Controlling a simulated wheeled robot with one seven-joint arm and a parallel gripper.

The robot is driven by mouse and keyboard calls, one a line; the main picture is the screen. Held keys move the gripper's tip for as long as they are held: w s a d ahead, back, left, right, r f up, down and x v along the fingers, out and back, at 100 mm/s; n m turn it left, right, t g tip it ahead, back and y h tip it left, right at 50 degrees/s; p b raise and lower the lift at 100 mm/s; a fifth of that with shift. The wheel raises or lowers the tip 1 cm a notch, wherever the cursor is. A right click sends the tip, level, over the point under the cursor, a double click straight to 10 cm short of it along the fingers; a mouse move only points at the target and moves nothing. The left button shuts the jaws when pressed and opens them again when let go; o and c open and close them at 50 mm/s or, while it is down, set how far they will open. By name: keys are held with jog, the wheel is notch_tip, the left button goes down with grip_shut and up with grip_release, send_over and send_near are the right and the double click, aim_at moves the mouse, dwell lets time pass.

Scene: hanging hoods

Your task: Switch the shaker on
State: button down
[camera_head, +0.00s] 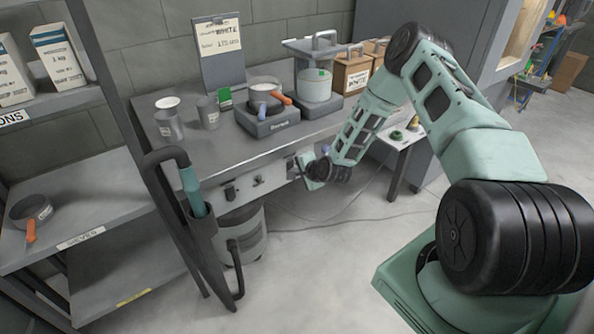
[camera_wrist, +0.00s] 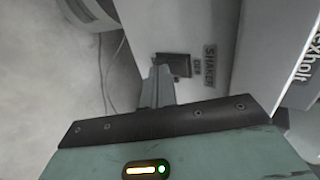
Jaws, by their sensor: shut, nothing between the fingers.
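The black switch (camera_wrist: 176,64) beside the "SHAKER" label (camera_wrist: 209,66) shows in the wrist view, on the grey front panel of the bench. A small tag (camera_wrist: 195,70), too small to read surely, sits beside it. My gripper (camera_wrist: 160,74) is shut and empty, with its fingertips at the left edge of the switch. I cannot tell whether they touch it. In the head view my gripper (camera_head: 300,167) is at the right end of the bench's front panel (camera_head: 243,186), and it hides the switch there. A grey device (camera_head: 268,119) with an orange-handled pan stands on the bench above.
More black controls (camera_head: 230,191) sit left along the panel. A second device (camera_head: 314,86) and metal cups (camera_head: 208,112) stand on the bench. A bin (camera_head: 241,232) is under it. A rack post with a holder (camera_head: 200,225) stands in front at left. Cables cross the open floor.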

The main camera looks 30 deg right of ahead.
dwell(0.3)
jog(key=shift+w+f, duration=0.1)
jog(key=shift+w, duration=0.1)
jog(key=shift+r+p, duration=0.35)
jog(key=shift+r, duration=0.5)
jog(key=shift+s, duration=0.1)
